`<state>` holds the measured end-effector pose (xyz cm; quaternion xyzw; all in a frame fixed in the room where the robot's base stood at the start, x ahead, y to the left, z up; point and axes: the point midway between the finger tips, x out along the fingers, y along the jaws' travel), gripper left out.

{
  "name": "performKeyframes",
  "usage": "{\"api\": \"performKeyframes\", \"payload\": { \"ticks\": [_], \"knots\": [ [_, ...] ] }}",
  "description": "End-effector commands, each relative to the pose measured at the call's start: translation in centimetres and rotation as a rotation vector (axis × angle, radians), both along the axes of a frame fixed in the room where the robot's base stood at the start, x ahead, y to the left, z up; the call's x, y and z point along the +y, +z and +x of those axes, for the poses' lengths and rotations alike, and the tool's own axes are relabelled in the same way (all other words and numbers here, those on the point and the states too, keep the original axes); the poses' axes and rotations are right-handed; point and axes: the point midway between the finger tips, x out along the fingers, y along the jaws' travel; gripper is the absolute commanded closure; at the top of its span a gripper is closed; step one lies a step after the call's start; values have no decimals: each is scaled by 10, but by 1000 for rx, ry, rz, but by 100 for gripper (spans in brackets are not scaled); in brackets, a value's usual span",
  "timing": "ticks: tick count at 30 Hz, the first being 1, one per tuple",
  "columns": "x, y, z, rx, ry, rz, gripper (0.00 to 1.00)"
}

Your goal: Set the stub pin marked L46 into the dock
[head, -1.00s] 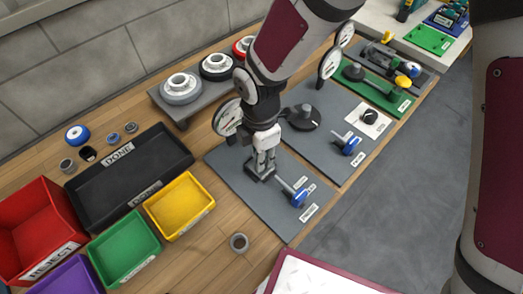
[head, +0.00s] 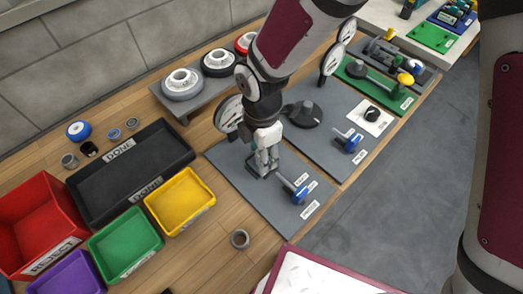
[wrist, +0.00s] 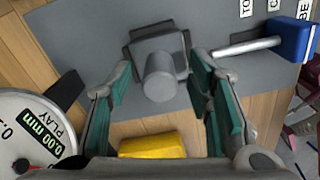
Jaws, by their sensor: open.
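My gripper (wrist: 160,95) is open over the near grey plate (head: 222,157). In the wrist view its two green-padded fingers stand on either side of a short grey cylinder (wrist: 160,78) on a dark square block (wrist: 155,45). No grip on the cylinder shows. In the head view the gripper (head: 263,170) hides most of the block. I cannot read L46 on anything, and I cannot tell whether this cylinder is the stub pin or the block the dock. A blue-handled lever (head: 299,194), also in the wrist view (wrist: 290,38), lies beside the block.
A dial gauge (head: 229,114) stands behind the plate; its display reads 0.00 mm in the wrist view (wrist: 40,128). Yellow (head: 181,201), green (head: 126,245) and red (head: 38,225) bins and a black tray (head: 130,172) are left.

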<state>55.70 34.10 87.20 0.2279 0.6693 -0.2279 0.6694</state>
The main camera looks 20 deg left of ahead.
Motion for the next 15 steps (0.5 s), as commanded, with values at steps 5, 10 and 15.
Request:
{"api": "performKeyframes", "payload": {
  "ticks": [5, 10, 15],
  "knots": [
    [0, 8, 1, -1, -1, 2, 54],
    [0, 36, 2, -4, -3, 3, 54],
    [1, 72, 1, -4, -1, 4, 54]
  ]
}}
